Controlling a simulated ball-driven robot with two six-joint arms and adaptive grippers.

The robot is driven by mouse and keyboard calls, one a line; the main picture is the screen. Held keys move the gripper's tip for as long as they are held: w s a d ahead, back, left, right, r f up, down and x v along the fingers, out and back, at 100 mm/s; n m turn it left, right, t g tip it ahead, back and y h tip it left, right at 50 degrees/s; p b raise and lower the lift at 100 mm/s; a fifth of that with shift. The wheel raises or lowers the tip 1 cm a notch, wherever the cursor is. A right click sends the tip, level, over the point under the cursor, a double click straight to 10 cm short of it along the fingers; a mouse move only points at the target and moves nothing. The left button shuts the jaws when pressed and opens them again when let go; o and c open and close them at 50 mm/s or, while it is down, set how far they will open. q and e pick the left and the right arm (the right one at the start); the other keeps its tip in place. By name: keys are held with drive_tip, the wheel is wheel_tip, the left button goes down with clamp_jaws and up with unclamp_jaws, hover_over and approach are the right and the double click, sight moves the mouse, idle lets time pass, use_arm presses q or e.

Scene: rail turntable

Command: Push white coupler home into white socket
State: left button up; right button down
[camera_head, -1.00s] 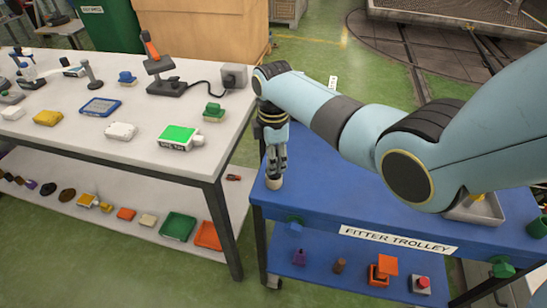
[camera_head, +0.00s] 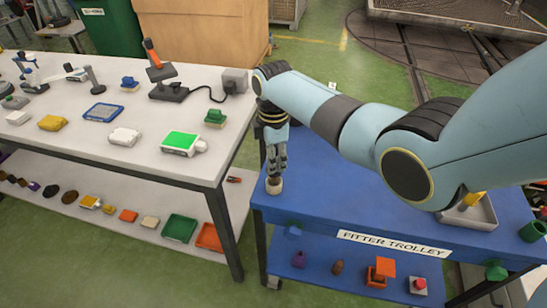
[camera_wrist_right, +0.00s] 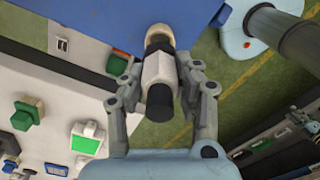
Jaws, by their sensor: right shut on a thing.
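My right gripper (camera_head: 275,174) points down over the near left corner of the blue trolley. In the right wrist view its fingers (camera_wrist_right: 160,82) are shut on the white coupler (camera_wrist_right: 155,68), a white cylinder with a black end towards the camera. The white socket (camera_head: 274,187) is a small cream round piece on the trolley top, directly below the fingertips. In the wrist view the socket (camera_wrist_right: 158,36) lies in line with the coupler's far end. I cannot tell how deep the coupler sits in it. My left gripper is not in view.
The blue trolley top (camera_head: 330,205) is clear around the socket. A grey tray (camera_head: 482,217) and a green cup (camera_head: 533,231) stand at its right. A white bench (camera_head: 150,170) with several parts and a green-screened device (camera_head: 180,141) stands left, across a gap.

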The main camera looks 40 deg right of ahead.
drive_tip(key=shift+r, duration=1.95)
drive_tip(key=shift+r, duration=2.5)
drive_tip(key=shift+f, duration=0.1)
